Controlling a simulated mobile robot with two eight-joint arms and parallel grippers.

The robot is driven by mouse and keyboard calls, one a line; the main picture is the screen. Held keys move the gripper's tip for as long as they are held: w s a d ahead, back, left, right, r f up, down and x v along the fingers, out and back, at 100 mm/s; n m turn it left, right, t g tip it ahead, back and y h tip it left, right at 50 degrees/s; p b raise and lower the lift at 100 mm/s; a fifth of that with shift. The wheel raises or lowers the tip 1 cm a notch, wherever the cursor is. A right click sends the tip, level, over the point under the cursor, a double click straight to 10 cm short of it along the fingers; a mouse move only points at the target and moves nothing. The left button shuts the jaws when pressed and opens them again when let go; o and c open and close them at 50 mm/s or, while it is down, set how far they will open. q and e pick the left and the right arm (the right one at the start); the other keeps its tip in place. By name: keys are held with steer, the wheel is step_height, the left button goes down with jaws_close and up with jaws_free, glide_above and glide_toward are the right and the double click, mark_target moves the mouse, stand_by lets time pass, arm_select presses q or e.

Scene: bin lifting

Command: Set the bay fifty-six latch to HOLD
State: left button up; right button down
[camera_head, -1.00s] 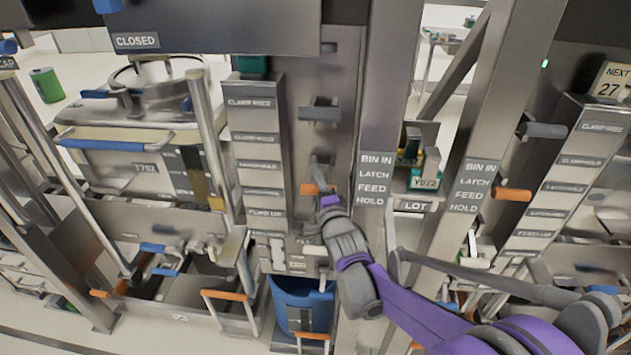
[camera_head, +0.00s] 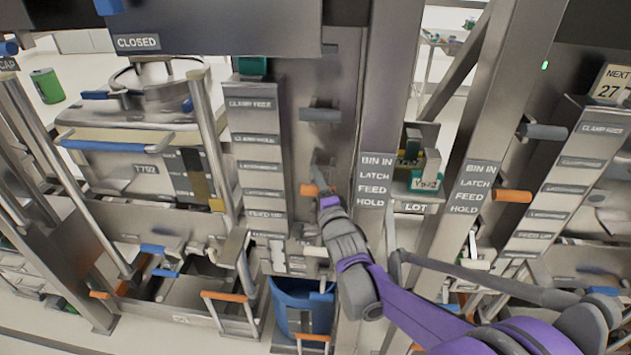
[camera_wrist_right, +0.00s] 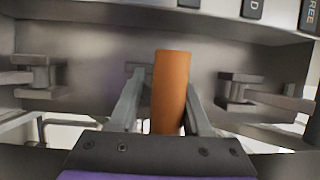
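An orange latch handle (camera_head: 309,190) sticks out from the grey post at the middle. A label plate (camera_head: 374,182) to its right reads BIN IN, LATCH, FEED, HOLD from top to bottom; in the picture the handle is about level with FEED and HOLD. My right gripper (camera_head: 322,192) is at this handle. In the right wrist view, the orange handle (camera_wrist_right: 170,90) stands between the two fingers, which press close on both its sides. The bay number is not readable. My left gripper is out of view.
A second label plate (camera_head: 473,187) and orange handle (camera_head: 512,195) are to the right. A grey lever (camera_head: 320,115) sits above my gripper. A blue bin (camera_head: 290,318) is below. A panel marked CLOSED (camera_head: 137,42) hangs at upper left. Posts crowd both sides.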

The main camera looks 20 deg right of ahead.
steer(key=c, duration=0.7)
jaws_free()
steer(key=shift+d+r, duration=0.25)
steer(key=shift+r, duration=0.05)
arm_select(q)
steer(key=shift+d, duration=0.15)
arm_select(e)
steer(key=shift+o, duration=0.6)
steer(key=shift+d+f, duration=0.1)
steer(key=shift+f, duration=0.05)
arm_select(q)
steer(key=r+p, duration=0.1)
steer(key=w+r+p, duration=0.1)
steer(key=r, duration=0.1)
arm_select(e)
steer(key=s+a+r, duration=0.1)
steer(key=s+r, duration=0.2)
steer(key=s, duration=0.8)
steer(key=shift+s+a+r, duration=0.3)
steer(key=shift+s+a, duration=0.1)
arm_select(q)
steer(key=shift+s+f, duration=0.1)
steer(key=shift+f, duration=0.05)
